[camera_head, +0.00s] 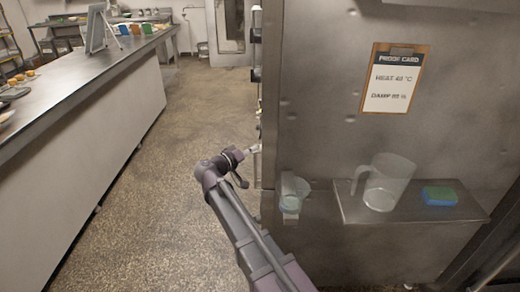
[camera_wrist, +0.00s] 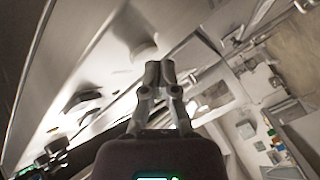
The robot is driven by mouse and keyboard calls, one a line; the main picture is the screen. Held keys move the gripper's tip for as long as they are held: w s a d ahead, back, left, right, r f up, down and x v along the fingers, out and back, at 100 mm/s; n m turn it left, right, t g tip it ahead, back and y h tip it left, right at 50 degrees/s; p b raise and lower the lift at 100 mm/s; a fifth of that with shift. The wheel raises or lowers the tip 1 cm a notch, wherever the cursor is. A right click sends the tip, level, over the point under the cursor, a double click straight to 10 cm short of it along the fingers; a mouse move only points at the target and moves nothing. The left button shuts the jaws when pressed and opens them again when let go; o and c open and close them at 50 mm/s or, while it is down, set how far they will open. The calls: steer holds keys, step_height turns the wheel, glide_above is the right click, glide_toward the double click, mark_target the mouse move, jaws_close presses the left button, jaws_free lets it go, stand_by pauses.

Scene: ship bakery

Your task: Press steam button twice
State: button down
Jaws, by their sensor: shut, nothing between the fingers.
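My gripper (camera_head: 252,150) reaches past the left edge of a steel proofer cabinet (camera_head: 320,120), at its front side, which the head view sees only edge-on. In the wrist view my gripper (camera_wrist: 160,72) is shut and empty, fingertips together, pointing at a blurred, tilted pale metal front. Small green-lit displays (camera_wrist: 55,147) show at the lower left. I cannot make out which part is the steam button, or whether the fingertips touch anything.
A proof card (camera_head: 391,82) hangs on the cabinet's side. A cup (camera_head: 291,195) hangs left of the shelf. A long counter (camera_head: 100,110) runs along the left; the floor between is clear.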

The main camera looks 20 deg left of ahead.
steer(key=shift+w+d, duration=0.1)
steer(key=shift+d, duration=0.3)
stand_by(0.6)
steer(key=shift+a, duration=0.2)
steer(key=shift+s+a, duration=0.2)
steer(key=shift+a, duration=0.4)
steer(key=shift+a, duration=0.15)
stand_by(0.3)
steer(key=a, duration=0.2)
steer(key=s+a, duration=0.1)
steer(key=a, duration=0.1)
steer(key=shift+s+a, duration=0.1)
steer(key=shift+a, duration=0.2)
steer(key=shift+s, duration=0.1)
stand_by(0.8)
